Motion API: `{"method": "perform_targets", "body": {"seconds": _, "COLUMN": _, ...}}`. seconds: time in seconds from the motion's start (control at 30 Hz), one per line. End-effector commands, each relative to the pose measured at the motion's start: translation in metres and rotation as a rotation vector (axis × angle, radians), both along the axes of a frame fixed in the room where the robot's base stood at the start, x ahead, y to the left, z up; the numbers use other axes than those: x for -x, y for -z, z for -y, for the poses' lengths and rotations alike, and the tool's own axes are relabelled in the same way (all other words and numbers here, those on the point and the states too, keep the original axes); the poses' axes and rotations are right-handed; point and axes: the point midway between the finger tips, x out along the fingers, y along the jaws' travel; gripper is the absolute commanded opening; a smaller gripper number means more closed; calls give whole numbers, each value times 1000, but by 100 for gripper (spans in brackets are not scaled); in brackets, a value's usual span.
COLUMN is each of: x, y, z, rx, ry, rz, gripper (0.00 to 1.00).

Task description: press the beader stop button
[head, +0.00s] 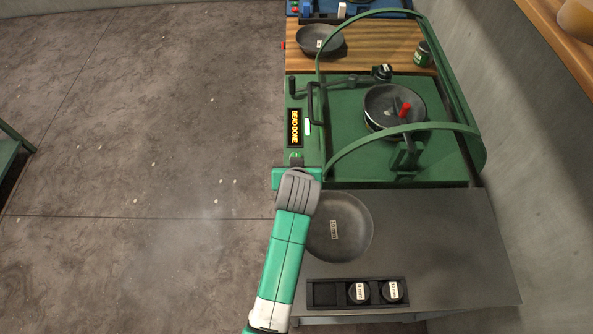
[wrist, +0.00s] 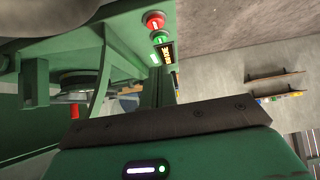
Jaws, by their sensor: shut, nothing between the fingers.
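The green beader (head: 345,160) stands right of centre in the head view, with a lit display reading BEAD DONE (head: 295,128) on its front edge. In the wrist view, a red button (wrist: 153,20), likely the stop button, sits beside a green button (wrist: 159,37) and the display (wrist: 166,52). My gripper (head: 296,162) is at the beader's front edge, just below the display, shut and empty. Its dark end also shows in the wrist view (wrist: 170,120), apart from the red button in the picture. In the head view my arm seems to hide the red button.
A grey table (head: 430,230) holds a labelled dark bowl (head: 347,232) and a black rack (head: 325,294). A wooden surface (head: 375,50) lies behind. Floor at left is open.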

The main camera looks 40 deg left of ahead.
Motion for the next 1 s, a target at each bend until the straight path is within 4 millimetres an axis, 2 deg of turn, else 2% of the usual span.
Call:
{"method": "perform_targets", "body": {"seconds": 0.03, "x": -6, "y": 11, "z": -6, "rx": 1, "ry": -1, "rz": -1, "gripper": 0}}
{"method": "perform_targets", "body": {"seconds": 0.3, "x": -36, "y": 52, "z": -34, "rx": 1, "ry": -1, "rz": -1, "gripper": 0}}
{"method": "perform_targets", "body": {"seconds": 0.5, "x": -36, "y": 80, "z": -34, "rx": 1, "ry": -1, "rz": 0, "gripper": 0}}
{"method": "perform_targets", "body": {"seconds": 0.67, "x": -36, "y": 89, "z": -34, "rx": 1, "ry": -1, "rz": 0, "gripper": 0}}
{"method": "perform_targets", "body": {"seconds": 1.0, "x": -36, "y": 91, "z": -33, "rx": -1, "ry": 0, "rz": 1, "gripper": 0}}
